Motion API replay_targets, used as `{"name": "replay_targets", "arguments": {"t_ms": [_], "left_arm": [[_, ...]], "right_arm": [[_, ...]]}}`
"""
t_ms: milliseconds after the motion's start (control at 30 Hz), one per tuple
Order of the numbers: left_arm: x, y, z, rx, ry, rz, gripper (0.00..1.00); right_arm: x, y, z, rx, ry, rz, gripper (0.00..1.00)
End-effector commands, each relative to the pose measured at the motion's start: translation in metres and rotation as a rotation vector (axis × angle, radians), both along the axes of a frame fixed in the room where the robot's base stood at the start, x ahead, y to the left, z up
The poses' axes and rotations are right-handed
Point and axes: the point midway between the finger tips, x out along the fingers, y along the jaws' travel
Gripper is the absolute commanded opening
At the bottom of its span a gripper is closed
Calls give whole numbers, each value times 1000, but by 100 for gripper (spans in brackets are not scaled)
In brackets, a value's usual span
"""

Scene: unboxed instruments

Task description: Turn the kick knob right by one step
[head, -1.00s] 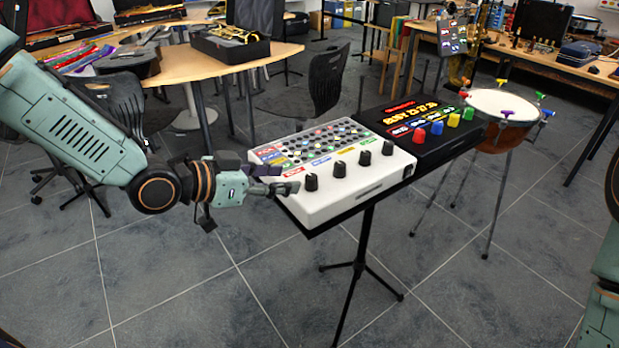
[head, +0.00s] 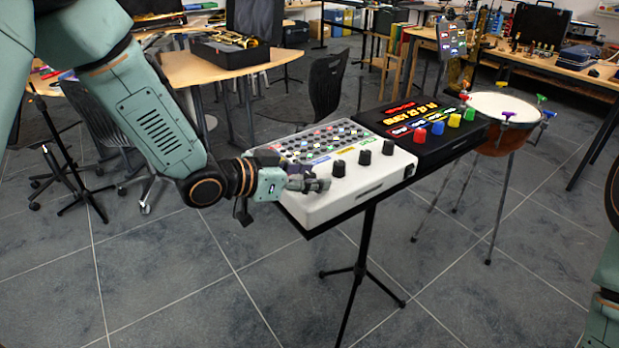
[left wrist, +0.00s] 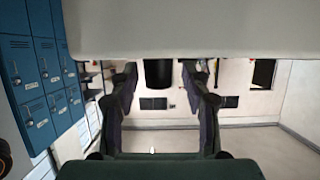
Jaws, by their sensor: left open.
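A white drum machine (head: 352,190) with a row of black knobs along its front stands on a black stand. My left gripper (head: 322,185) is at its left front corner and hides the leftmost knob in the head view. The other three knobs, such as the second one (head: 338,168), stay clear. In the left wrist view a black knob (left wrist: 158,73) stands out from the white panel (left wrist: 180,28), between the two open fingers of my left gripper (left wrist: 159,82), with gaps on both sides. The knob labels are too small to read. My right gripper is out of view.
A black pad unit (head: 405,150) with coloured knobs sits right beside the white machine. A drum (head: 505,125) on legs stands further right. Behind are a wooden table (head: 215,62) and a dark chair (head: 325,88). The floor in front is free.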

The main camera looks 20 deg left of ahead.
Motion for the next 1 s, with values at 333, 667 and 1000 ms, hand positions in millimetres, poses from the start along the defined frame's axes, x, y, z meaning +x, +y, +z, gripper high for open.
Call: {"name": "replay_targets", "arguments": {"t_ms": [333, 667, 1000], "left_arm": [[1, -1, 0, 0, 0, 0, 45], [1, -1, 0, 0, 0, 0, 17], [1, -1, 0, -1, -1, 0, 0]], "right_arm": [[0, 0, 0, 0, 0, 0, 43], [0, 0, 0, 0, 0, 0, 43], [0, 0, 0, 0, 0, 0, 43]]}}
